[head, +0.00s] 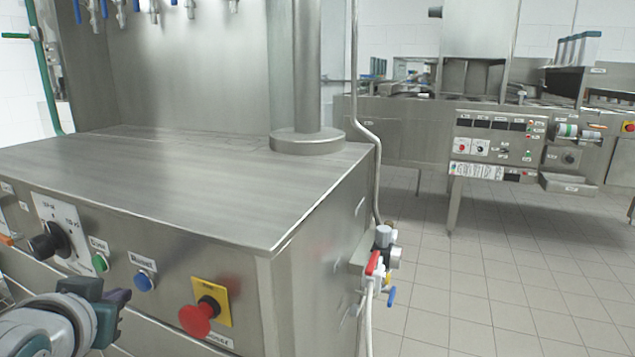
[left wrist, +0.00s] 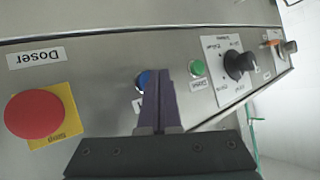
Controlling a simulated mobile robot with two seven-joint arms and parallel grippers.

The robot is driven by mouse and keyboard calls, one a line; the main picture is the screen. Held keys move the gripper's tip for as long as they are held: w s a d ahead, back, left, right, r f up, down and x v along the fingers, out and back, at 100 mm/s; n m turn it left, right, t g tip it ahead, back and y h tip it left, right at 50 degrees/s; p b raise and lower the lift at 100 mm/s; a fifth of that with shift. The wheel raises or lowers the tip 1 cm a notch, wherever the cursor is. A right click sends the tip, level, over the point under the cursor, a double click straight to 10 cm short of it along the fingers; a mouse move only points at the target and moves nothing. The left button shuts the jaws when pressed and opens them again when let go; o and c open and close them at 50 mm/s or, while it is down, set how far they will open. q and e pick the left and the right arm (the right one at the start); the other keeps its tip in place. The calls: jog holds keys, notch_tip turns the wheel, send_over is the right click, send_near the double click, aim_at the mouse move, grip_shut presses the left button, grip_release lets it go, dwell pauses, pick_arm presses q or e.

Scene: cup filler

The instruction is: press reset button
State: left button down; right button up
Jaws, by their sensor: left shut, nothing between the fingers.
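The control panel (head: 235,268) on the front of a steel machine carries several controls. A blue button (head: 144,281) sits under a white label too blurred to read surely; it is a candidate for the reset button. In the left wrist view the blue button (left wrist: 140,80) is partly hidden behind my fingers. A green button (head: 100,262) is to its left in the head view. My left gripper (head: 121,297) is shut and empty, with its purple fingertips in front of the panel, just left of and below the blue button. I cannot tell whether they touch it.
A red mushroom button (head: 197,318) on a yellow plate (head: 212,290) protrudes right of the blue button. A black rotary knob (head: 46,244) protrudes at the left. Red and blue valve handles (head: 391,296) stick out at the machine's right side. Tiled floor (head: 490,280) is clear there.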

pick_arm(q)
jog(key=shift+w, duration=0.1)
dwell(0.3)
jog(key=shift+w+d, duration=0.2)
jog(key=shift+w, duration=0.1)
jog(key=shift+w+d+b, duration=0.1)
jog(key=shift+w+b, duration=0.15)
jog(key=shift+b, duration=0.15)
dwell(0.4)
jog(key=shift+s, duration=0.1)
jog(key=shift+s+a+p, duration=0.3)
jog(key=shift+s+p, duration=0.25)
jog(key=shift+p, duration=0.15)
